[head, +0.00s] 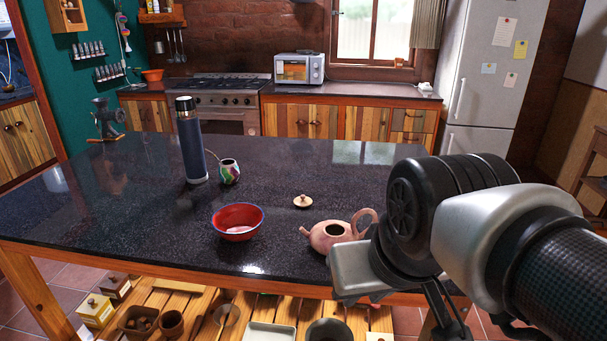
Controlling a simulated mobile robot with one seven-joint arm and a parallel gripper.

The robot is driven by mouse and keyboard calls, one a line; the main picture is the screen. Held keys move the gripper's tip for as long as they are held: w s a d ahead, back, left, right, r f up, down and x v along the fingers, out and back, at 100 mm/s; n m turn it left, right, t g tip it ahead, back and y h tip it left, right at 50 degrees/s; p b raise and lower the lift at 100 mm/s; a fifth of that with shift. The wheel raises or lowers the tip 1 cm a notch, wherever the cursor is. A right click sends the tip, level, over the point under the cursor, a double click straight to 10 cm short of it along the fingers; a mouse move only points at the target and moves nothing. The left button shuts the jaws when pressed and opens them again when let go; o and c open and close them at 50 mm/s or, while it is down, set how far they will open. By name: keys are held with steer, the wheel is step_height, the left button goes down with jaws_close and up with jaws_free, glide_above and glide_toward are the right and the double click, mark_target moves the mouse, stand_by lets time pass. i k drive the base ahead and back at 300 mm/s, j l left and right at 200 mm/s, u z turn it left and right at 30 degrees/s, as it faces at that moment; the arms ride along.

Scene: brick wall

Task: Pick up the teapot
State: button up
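A pinkish clay teapot (330,235) stands upright on the dark stone tabletop near its front edge, right of centre. Its top is open, its spout points left and its loop handle rises on the right. Its lid (303,201) lies apart on the table, behind and left of it. My gripper (442,318) is at the lower right, in front of the table edge, pointing down. My wrist stands close to the right of the teapot in the picture and hides the table behind it. The fingertips are dark and partly cut off at the bottom, so their opening is unclear.
A red bowl (238,221) stands left of the teapot. A tall dark flask (189,140) and a patterned mate cup (229,172) stand farther back, with a grinder (106,119) at the far left. The table's middle back is clear. A slatted shelf with containers lies below.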

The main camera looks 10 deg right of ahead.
mark_target(324, 235)
steer(key=i+j+z, duration=0.1)
steer(key=j, duration=0.25)
steer(key=i+j+z, duration=0.1)
steer(key=j, duration=0.25)
steer(key=j+z, duration=0.1)
steer(key=j, duration=0.25)
steer(key=k+l+z, duration=0.15)
steer(key=z, duration=1.65)
steer(key=j+z, duration=0.1)
steer(key=j, duration=0.3)
